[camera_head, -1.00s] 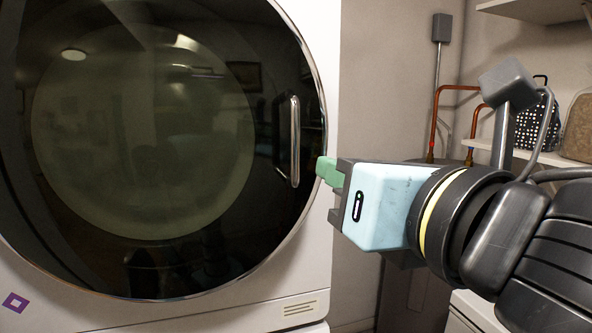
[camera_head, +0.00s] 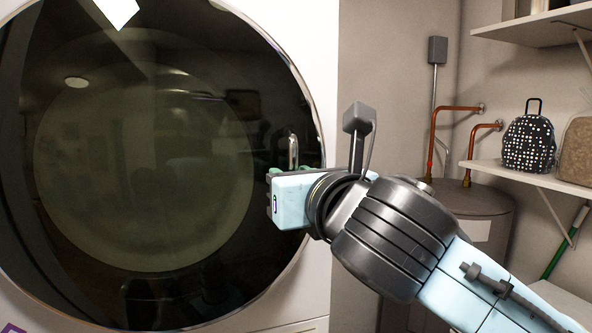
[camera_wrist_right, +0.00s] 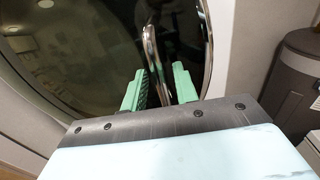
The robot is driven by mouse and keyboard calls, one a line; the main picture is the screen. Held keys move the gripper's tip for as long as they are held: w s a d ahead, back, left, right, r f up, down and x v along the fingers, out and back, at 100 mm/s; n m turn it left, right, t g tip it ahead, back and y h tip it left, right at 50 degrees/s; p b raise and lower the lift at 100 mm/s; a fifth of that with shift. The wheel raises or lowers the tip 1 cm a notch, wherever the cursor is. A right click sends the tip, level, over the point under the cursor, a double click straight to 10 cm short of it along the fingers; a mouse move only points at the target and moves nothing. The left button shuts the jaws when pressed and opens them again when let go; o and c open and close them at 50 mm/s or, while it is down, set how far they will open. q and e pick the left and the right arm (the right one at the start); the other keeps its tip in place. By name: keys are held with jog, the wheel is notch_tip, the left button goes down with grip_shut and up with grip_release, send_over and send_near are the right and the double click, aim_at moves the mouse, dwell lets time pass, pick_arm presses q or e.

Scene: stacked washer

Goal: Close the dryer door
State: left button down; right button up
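The dryer door (camera_head: 145,150) is a large round dark-glass door with a chrome rim, filling the left of the head view. It lies close against the white dryer front (camera_head: 318,100); I cannot tell whether a small gap remains. Its vertical chrome handle (camera_head: 293,150) is near the door's right edge and also shows in the right wrist view (camera_wrist_right: 153,55). My right gripper (camera_head: 278,170) is at the handle. In the wrist view its two green fingers (camera_wrist_right: 158,88) stand apart, one on each side of the handle. The handle's lower part is hidden in the head view. My left gripper is out of view.
A grey tank (camera_head: 480,205) with copper pipes stands to the right of the dryer. Wall shelves on the right hold a dotted backpack (camera_head: 528,145) and a tan item (camera_head: 578,150). A strip of bare wall lies between dryer and tank.

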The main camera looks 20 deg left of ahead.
jog(key=shift+w+a, duration=0.2)
jog(key=shift+c, duration=0.3)
grip_shut()
jog(key=shift+w, duration=0.1)
